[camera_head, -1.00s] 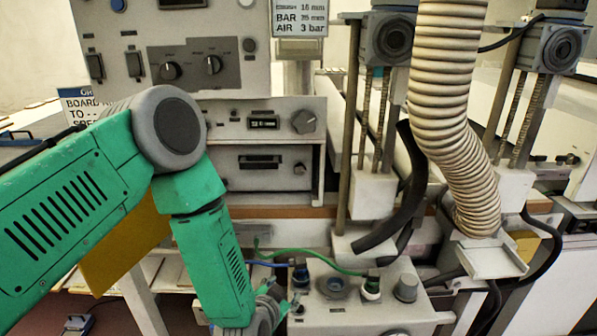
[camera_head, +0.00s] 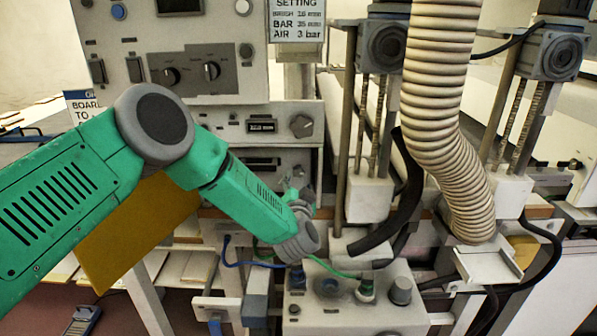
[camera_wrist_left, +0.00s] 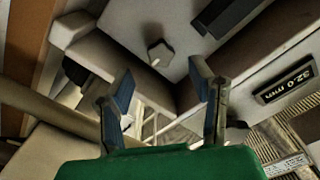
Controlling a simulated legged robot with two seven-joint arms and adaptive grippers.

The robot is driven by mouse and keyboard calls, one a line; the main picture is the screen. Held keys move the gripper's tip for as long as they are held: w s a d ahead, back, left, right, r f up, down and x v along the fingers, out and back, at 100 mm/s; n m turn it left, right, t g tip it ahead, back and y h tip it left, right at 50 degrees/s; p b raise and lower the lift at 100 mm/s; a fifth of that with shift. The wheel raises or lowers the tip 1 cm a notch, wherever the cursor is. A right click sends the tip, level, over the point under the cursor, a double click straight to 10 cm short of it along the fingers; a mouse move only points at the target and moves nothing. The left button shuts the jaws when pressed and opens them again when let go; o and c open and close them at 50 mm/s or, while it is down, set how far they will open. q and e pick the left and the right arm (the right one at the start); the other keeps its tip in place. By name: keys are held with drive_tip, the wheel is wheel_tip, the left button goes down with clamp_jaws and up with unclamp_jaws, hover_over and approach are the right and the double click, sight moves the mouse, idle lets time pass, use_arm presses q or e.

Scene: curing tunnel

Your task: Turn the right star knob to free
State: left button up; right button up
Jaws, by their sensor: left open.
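A small pale star-shaped knob (camera_wrist_left: 160,52) sits on a grey panel in the left wrist view, just beyond and between my left gripper's fingertips. In the head view a small knob (camera_head: 299,170) on the lower grey box is partly covered by my gripper; it looks like the same one. My left gripper (camera_wrist_left: 160,85) is open and empty, its blue-padded fingers apart on both sides of the knob, with no contact visible. In the head view the left gripper (camera_head: 297,190) is small and partly hidden by its own wrist. My right gripper is not seen.
A larger grey knob (camera_head: 302,125) and a display sit on the box above. A ribbed hose (camera_head: 445,110) and a black hose (camera_head: 395,205) hang to the right. A grey box with buttons and cables (camera_head: 345,315) stands below my wrist.

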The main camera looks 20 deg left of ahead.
sight(299, 174)
use_arm(q)
drive_tip(key=x, duration=0.6)
drive_tip(key=shift+w, duration=0.25)
clamp_jaws()
